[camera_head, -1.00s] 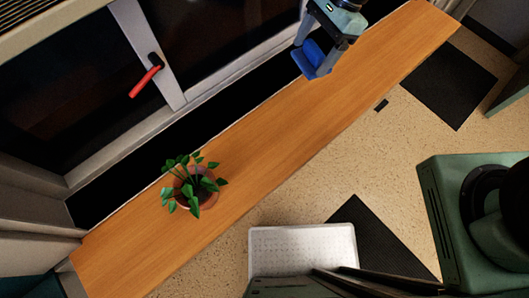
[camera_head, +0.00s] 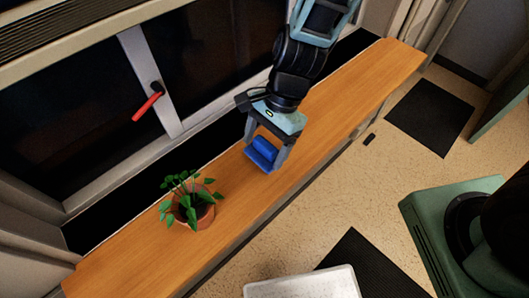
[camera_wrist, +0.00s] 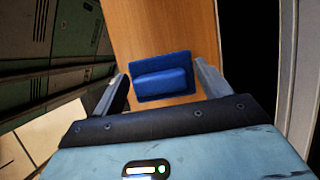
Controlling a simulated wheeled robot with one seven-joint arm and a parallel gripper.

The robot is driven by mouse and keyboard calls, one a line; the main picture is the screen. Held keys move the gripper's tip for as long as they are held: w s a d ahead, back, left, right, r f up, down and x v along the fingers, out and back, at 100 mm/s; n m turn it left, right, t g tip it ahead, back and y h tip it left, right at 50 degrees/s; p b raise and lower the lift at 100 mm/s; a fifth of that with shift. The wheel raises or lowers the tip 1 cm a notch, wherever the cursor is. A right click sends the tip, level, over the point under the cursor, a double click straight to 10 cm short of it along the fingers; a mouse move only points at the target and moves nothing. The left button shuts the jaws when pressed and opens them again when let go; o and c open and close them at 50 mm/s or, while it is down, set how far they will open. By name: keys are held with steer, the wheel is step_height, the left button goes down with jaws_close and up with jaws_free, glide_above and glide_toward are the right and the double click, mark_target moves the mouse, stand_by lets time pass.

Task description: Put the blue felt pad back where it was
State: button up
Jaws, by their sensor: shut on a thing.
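The blue felt pad (camera_head: 261,158) is a flat blue block with a raised middle ridge. My gripper (camera_head: 264,149) is shut on it, one finger on each side, over the wooden sill shelf (camera_head: 240,185). The pad also shows in the wrist view (camera_wrist: 163,76), between the two fingertips (camera_wrist: 163,80), with wood behind it. I cannot tell whether the pad touches the wood or is held just above it. Its underside is hidden.
A potted plant (camera_head: 197,213) stands on the shelf, left of the pad. A window with a red handle (camera_head: 148,105) is behind the shelf. A white tray (camera_head: 303,286) and dark mats (camera_head: 431,115) are on the floor side. The shelf's right part is clear.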

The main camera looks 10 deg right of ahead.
mark_target(265, 155)
steer(key=shift+f+p, duration=0.3)
steer(key=shift+f, duration=1.7)
steer(key=shift+f, duration=0.25)
steer(key=o, duration=1)
steer(key=shift+r, duration=0.1)
